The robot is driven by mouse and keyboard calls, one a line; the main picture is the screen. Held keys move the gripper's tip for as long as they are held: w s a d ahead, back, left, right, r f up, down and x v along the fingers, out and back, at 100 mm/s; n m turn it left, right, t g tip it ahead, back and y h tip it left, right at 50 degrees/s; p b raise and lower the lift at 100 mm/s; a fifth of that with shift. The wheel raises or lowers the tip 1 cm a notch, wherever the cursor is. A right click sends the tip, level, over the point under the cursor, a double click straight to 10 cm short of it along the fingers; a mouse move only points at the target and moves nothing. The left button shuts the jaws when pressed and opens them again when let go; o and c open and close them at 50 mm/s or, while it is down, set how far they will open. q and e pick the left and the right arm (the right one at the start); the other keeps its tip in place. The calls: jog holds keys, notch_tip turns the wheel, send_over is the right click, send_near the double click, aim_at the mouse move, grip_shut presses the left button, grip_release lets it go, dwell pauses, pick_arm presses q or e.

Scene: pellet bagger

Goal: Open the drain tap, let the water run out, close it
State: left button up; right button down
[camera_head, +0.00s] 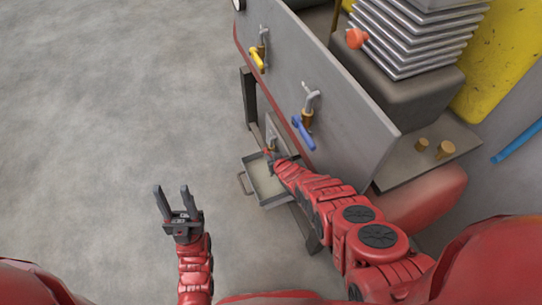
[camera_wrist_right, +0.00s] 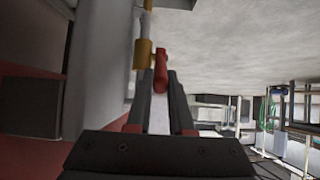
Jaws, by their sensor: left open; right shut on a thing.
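The drain tap has a brass body (camera_wrist_right: 142,55) and a red handle (camera_wrist_right: 160,70), seen close up in the right wrist view. My right gripper (camera_wrist_right: 157,88) is shut on the red handle. A pale vertical piece (camera_wrist_right: 146,22) adjoins the brass body; I cannot tell whether it is spout or water. In the head view, the tap is small and partly hidden by my right gripper (camera_head: 270,157). A grey tray (camera_head: 245,184) with a pale inside lies below it. My left gripper (camera_head: 173,193) is open and empty, left of the tray, above the floor.
A grey tank panel (camera_head: 335,85) carries a yellow-handled tap (camera_head: 257,59) and a blue-handled tap (camera_head: 304,133) above the drain tap. A dark stand leg (camera_head: 249,95) is beside it. The floor at left (camera_head: 110,110) is clear.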

jog(key=shift+w+r, duration=0.1)
jog(key=c, duration=0.8)
grip_release()
jog(key=p+v, duration=1.4)
jog(key=v, duration=0.3)
jog(key=shift+s, duration=0.25)
